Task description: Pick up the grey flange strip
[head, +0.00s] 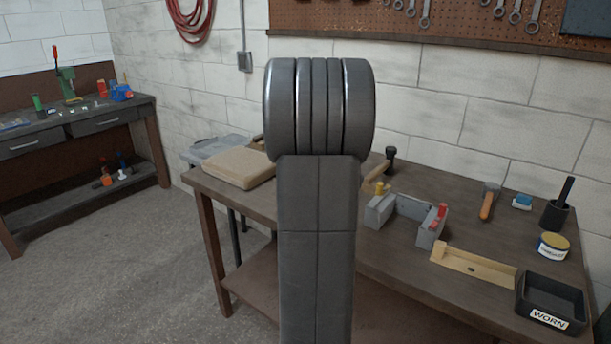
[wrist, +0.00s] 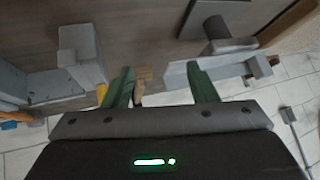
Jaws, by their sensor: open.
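My gripper (wrist: 161,88) shows in the wrist view with two green fingers apart and nothing seen held between them. A pale grey bar (wrist: 177,75) lies beyond the fingers and passes behind the right one. It may be the grey flange strip, but I cannot tell for sure. In the head view my arm covers the middle of the bench, and neither my gripper nor a clear grey flange strip shows there. A grey U-shaped fixture (head: 379,213) with red and yellow parts stands just right of my arm. Grey blocks (wrist: 80,48) show at left in the wrist view.
The bench (head: 470,203) also holds a tan flanged piece (head: 470,262), a black tray marked WORN (head: 552,292), a round tin (head: 552,246), a black cup (head: 556,214) and an orange-handled tool (head: 487,205). A tan box (head: 238,163) lies at the left end.

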